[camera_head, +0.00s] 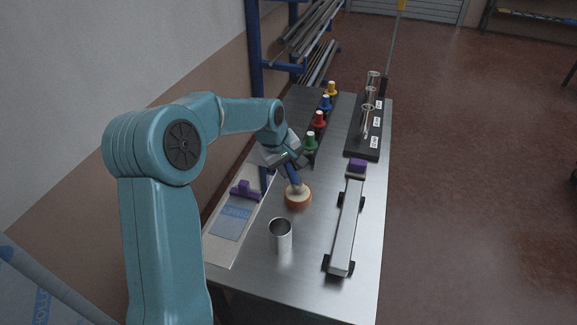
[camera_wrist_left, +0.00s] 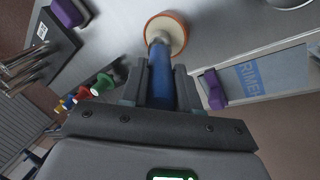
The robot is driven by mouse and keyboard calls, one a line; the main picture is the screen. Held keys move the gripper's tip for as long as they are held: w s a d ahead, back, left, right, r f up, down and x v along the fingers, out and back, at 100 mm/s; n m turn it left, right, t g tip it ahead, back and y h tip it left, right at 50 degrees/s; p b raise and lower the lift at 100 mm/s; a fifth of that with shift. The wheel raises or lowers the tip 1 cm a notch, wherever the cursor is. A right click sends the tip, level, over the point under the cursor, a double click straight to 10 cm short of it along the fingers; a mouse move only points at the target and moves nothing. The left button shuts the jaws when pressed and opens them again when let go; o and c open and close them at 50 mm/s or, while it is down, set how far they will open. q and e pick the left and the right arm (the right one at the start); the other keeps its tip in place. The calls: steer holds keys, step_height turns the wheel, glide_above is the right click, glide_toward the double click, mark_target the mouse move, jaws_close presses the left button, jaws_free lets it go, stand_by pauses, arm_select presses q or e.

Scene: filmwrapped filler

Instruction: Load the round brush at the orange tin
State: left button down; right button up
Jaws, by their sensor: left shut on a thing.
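The round brush has a blue handle (camera_head: 291,173) and a pale round head. My left gripper (camera_head: 288,163) is shut on the handle and holds the brush head down, slightly tilted. The orange tin (camera_head: 298,203) stands on the metal table with a pale cream top. The brush head is at the top of the tin; whether it touches the contents I cannot tell. In the left wrist view the blue handle (camera_wrist_left: 161,88) runs between the fingers toward the orange-rimmed tin (camera_wrist_left: 177,26). My right gripper is not in view.
A metal cup (camera_head: 280,237) stands in front of the tin. A long pale bar (camera_head: 345,230) with black feet lies to the right. A purple clip (camera_head: 245,190) and blue card (camera_head: 232,222) lie left. Coloured pegs (camera_head: 319,120) and a black tube rack (camera_head: 365,143) stand behind.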

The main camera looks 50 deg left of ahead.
arm_select(q)
step_height(320, 180, up, 7)
steer(key=p, duration=0.5)
stand_by(0.4)
stand_by(0.9)
